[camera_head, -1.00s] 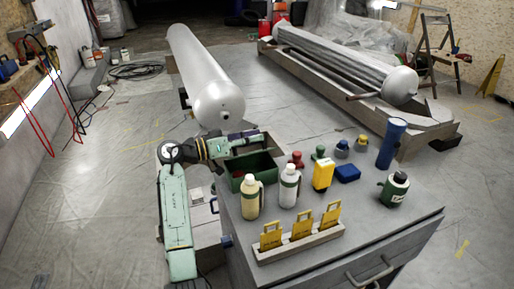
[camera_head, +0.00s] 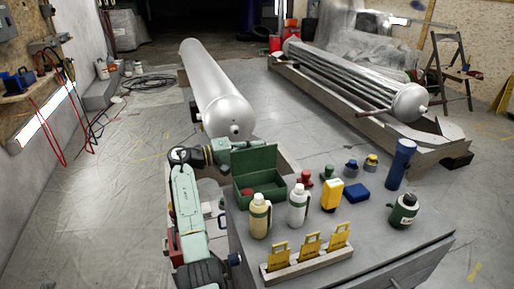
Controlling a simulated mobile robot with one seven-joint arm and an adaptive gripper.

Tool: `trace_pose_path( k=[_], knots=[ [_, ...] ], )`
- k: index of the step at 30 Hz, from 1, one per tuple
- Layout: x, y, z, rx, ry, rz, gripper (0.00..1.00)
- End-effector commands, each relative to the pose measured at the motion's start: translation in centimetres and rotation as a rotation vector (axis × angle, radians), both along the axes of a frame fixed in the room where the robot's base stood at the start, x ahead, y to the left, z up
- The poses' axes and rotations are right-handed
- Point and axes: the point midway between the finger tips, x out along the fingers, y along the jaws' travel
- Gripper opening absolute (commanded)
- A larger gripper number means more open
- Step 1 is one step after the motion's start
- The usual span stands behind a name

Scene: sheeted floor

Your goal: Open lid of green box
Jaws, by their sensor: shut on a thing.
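The green box (camera_head: 262,190) stands at the left end of the grey cabinet top. Its green lid (camera_head: 257,161) is raised at the back, its inner face showing towards me. A small red thing (camera_head: 247,191) shows inside the box. My gripper (camera_head: 243,144) reaches in from the left and is shut on the lid's upper edge. The fingertips are small and partly hidden against the lid.
Two bottles (camera_head: 260,216) (camera_head: 298,205) stand close in front of the box. A yellow container (camera_head: 332,195), a blue block (camera_head: 356,193) and a rack of yellow tags (camera_head: 308,262) are nearby. A grey cylinder (camera_head: 215,90) lies behind.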

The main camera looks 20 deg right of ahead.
Motion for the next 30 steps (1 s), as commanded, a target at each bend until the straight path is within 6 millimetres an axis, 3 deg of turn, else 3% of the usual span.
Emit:
trace_pose_path(
  k=[12, 29, 30],
  knots=[
    [1.1, 0.0, -1.3, -0.002, 0.194, -0.002, 0.00],
    [1.2, 0.1, -1.6, -0.002, 0.221, -0.004, 0.00],
    [1.2, 0.1, -1.6, -0.002, 0.221, -0.004, 0.12]
  ],
)
